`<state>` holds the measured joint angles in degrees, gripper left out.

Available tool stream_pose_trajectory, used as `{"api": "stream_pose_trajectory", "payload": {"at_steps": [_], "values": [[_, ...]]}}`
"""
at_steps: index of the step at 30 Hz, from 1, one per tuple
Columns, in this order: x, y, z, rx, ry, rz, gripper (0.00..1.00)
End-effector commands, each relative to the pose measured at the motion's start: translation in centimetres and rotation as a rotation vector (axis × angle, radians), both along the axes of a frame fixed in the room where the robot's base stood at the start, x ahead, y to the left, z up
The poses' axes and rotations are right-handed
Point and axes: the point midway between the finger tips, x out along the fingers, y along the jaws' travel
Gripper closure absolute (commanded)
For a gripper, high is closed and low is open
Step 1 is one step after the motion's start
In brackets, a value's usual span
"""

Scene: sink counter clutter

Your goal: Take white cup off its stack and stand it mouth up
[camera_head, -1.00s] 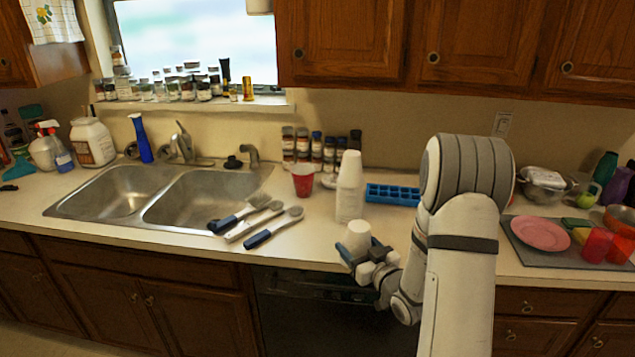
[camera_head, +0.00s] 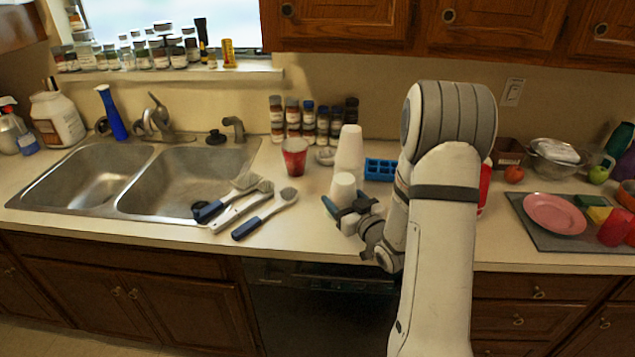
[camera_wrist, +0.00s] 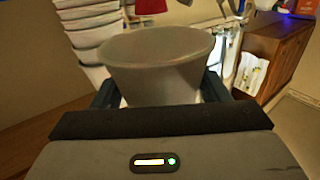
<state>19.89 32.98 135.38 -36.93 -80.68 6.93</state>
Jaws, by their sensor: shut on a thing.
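The white cup (camera_head: 343,187) is held in my gripper (camera_head: 348,208), which is shut around it, in front of the stack in the head view. Its narrow closed end points up and its mouth faces down. In the wrist view the cup (camera_wrist: 155,75) shows its wide grey mouth at the top of that picture, between the dark fingers. The stack of white cups (camera_head: 349,148) stands upside down on the counter just behind, apart from the held cup in the wrist view. The stack's lower part is hidden in the head view.
A red cup (camera_head: 294,157) stands left of the stack, with spice jars (camera_head: 308,125) behind. A blue ice tray (camera_head: 380,169) lies to the right. Brushes (camera_head: 265,215) lie beside the sink (camera_head: 185,180). Bare counter (camera_head: 300,230) shows between the brushes and my gripper.

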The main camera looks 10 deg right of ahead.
Motion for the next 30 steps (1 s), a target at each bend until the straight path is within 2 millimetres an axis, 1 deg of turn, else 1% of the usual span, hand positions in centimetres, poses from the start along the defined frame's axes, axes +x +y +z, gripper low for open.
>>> {"api": "stream_pose_trajectory", "payload": {"at_steps": [1,5,9,13,17,22,26,30], "values": [[0.6,0.2,-0.7,-0.002,-0.005,-0.011,0.53],[2.4,0.4,-0.9,-0.001,-0.01,-0.076,0.53],[4.1,1.1,-0.2,0.001,-0.011,-0.166,0.53],[4.9,2.1,0.9,0.003,-0.011,-0.239,0.53],[4.8,3.4,2.0,0.005,-0.01,-0.293,0.53],[4.0,5.2,3.3,0.005,-0.006,-0.326,0.53],[3.4,6.0,3.9,0.004,-0.002,-0.333,0.53],[3.1,6.4,4.4,0.018,0.003,-0.336,0.53]]}}
